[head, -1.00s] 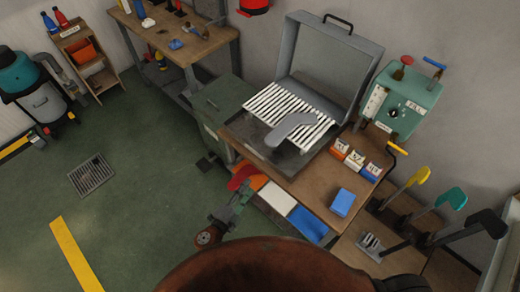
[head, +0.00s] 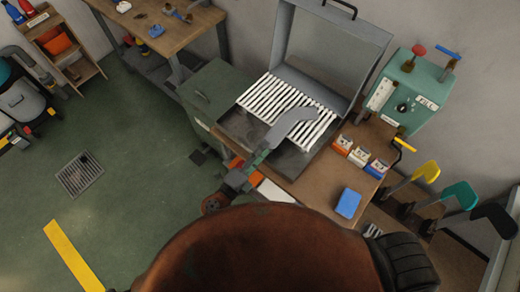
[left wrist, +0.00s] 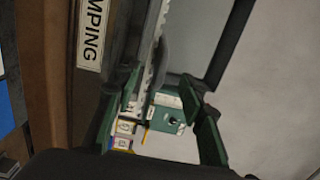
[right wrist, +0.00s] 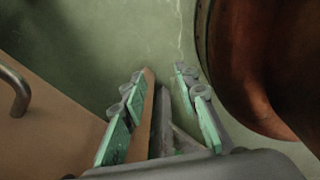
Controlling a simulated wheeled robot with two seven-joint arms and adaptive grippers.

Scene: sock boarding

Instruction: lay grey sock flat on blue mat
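The grey sock (head: 287,124) lies on the white slatted rack in the open case. Its lower left end is by my left gripper (head: 261,155), which appears at the case's front edge. In the left wrist view my left gripper (left wrist: 160,118) has its green fingers wide apart, and a grey edge, likely the sock (left wrist: 164,65), shows between or beyond them; contact is unclear. My right gripper (right wrist: 160,92) is open and empty over the green floor in the right wrist view; it does not show in the head view. The blue mat is hidden behind my brown body.
Small boxes (head: 359,156), a blue block (head: 348,203) and a green machine (head: 410,90) are at the right. Coloured foot forms (head: 460,195) stand at far right.

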